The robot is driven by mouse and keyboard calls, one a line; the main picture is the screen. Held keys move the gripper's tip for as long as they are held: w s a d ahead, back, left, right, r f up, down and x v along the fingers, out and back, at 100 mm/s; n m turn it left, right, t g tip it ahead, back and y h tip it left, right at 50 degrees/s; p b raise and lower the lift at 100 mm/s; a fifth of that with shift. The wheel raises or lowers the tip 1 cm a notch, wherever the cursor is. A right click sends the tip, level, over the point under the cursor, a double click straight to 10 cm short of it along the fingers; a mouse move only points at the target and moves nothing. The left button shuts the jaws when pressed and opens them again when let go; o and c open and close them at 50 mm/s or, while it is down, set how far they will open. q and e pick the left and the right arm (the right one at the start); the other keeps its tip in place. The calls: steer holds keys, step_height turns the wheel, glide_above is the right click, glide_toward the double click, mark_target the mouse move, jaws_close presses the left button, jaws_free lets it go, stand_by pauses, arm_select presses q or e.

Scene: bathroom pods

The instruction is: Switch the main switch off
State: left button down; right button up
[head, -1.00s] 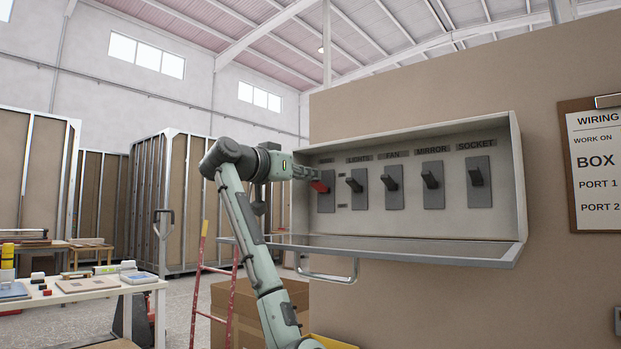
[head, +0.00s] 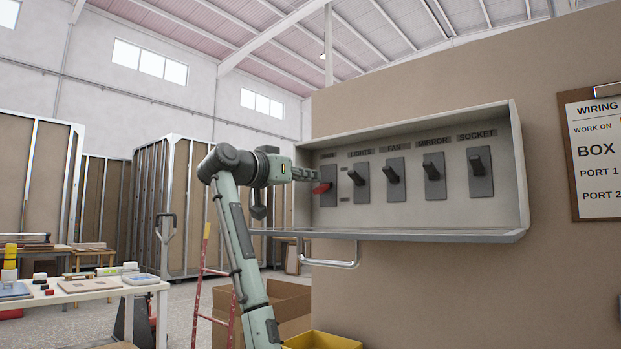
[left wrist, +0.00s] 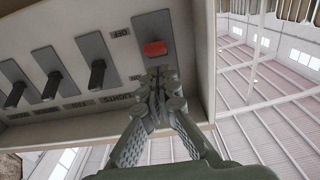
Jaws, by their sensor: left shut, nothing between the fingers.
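The main switch is the leftmost one in the open grey switch box, a dark plate (head: 328,196) with a red lever (head: 322,188). The lever points downward. The red lever also shows in the left wrist view (left wrist: 155,48), where the picture is upside down and the lever lies on the side of the "OFF" label. My left gripper (head: 315,175) is shut and empty, just above the lever. Its fingertips (left wrist: 158,72) are close to the red lever; I cannot tell whether they touch it. The gripper partly covers the plate's upper part. My right gripper is out of view.
Several black-lever switches, from lights (head: 361,183) to socket (head: 480,174), stand to the right with levers up. The box's lid (head: 400,235) is folded down below them, with a handle (head: 330,263). A clipboard (head: 595,155) hangs at right. A red ladder (head: 200,285) stands left.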

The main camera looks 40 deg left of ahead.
arm_select(q)
steer(key=s+a, duration=0.1)
steer(key=s, duration=1)
steer(key=shift+s+f, duration=0.25)
steer(key=shift+s, duration=0.15)
